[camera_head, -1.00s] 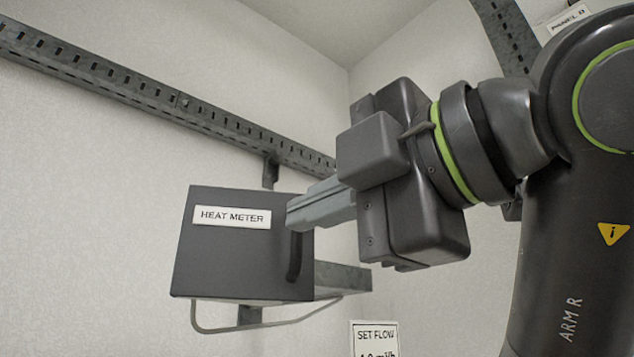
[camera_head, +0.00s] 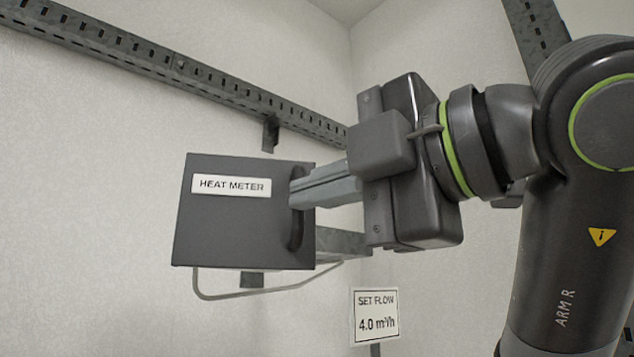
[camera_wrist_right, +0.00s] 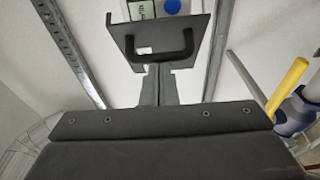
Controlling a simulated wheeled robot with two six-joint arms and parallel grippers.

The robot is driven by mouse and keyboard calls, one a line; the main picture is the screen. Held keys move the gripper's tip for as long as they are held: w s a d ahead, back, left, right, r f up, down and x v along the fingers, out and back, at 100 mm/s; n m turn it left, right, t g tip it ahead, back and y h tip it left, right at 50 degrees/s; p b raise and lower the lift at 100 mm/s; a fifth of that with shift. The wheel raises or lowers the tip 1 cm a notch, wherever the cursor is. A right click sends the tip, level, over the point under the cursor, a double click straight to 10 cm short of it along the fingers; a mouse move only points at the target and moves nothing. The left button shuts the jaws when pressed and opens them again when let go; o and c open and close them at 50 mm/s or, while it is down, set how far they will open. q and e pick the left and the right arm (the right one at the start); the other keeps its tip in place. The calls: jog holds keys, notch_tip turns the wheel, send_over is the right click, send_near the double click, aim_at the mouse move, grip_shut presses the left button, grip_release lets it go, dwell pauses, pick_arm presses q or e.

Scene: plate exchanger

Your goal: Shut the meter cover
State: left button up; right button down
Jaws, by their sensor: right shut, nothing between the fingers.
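The meter cover (camera_head: 235,235) is a dark flat panel with a white "HEAT METER" label and a black bar handle (camera_head: 295,235) near its right edge. In the right wrist view the handle (camera_wrist_right: 190,52) faces my fingers, and part of the meter (camera_wrist_right: 167,7), with a blue disc, shows past the cover's far edge. My right gripper (camera_head: 292,190) is shut and empty, its fingertips at the upper part of the handle; whether they touch it or the cover I cannot tell. It also shows in the wrist view (camera_wrist_right: 161,70). My left gripper is not in view.
A grey bracket (camera_head: 342,241) and a bent wire loop (camera_head: 215,297) sit behind and below the cover. A slotted rail (camera_head: 190,78) crosses the wall above. A "SET FLOW 4.0 m³/h" sign (camera_head: 376,317) is below right. A yellow lever (camera_wrist_right: 288,85) stands at right in the wrist view.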

jog(key=shift+w+d+n+g+y, duration=0.3)
jog(key=shift+n+g+y, duration=0.1)
jog(key=shift+g, duration=0.1)
jog(key=shift+w+n+g+y, duration=0.1)
jog(key=shift+n+g+y, duration=0.2)
